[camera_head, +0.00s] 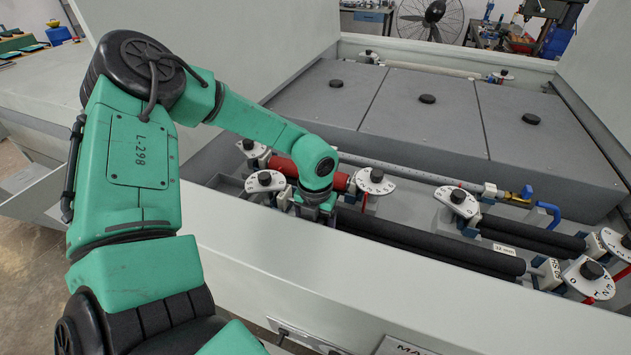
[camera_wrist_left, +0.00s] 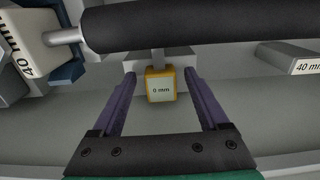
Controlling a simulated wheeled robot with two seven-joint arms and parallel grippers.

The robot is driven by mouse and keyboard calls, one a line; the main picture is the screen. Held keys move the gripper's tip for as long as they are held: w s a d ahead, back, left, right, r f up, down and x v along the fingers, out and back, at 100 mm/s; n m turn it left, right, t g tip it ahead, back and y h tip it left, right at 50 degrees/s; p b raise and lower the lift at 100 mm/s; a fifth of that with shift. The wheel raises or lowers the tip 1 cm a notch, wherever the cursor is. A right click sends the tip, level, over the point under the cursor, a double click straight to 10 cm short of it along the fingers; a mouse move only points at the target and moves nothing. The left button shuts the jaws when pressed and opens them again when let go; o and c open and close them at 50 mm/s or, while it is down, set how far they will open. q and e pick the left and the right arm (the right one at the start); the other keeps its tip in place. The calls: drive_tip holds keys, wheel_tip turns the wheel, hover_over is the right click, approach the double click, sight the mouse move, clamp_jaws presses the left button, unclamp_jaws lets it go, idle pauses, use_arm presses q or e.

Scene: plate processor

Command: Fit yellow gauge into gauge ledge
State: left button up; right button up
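The yellow gauge (camera_wrist_left: 160,85) is a small yellow-edged block with a white face marked "0 mm". In the left wrist view it sits at a light grey block (camera_wrist_left: 190,62) under a black roller; I cannot tell if this block is the gauge ledge or whether the gauge is seated in it. My left gripper (camera_wrist_left: 159,77) is open, with one purple finger on each side of the gauge and visible gaps between. In the head view my left gripper (camera_head: 315,207) reaches down into the machine beside the red roller, and the gauge is hidden there. My right gripper is not in view.
A black roller (camera_wrist_left: 220,22) crosses just beyond the gauge. Blocks marked "40 mm" stand at left (camera_wrist_left: 35,50) and right (camera_wrist_left: 295,58). White dials (camera_head: 375,181) and a red roller (camera_head: 283,167) are close to my arm. The machine's front wall (camera_head: 300,265) stands nearer.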

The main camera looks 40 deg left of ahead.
use_arm(q)
drive_tip(key=shift+r, duration=0.1)
drive_tip(key=shift+r+p, duration=0.55)
drive_tip(key=shift+p, duration=0.25)
wheel_tip(320, 180, up, 12)
drive_tip(key=b, duration=0.3)
drive_tip(key=shift+f+b, duration=0.25)
drive_tip(key=shift+b, duration=0.1)
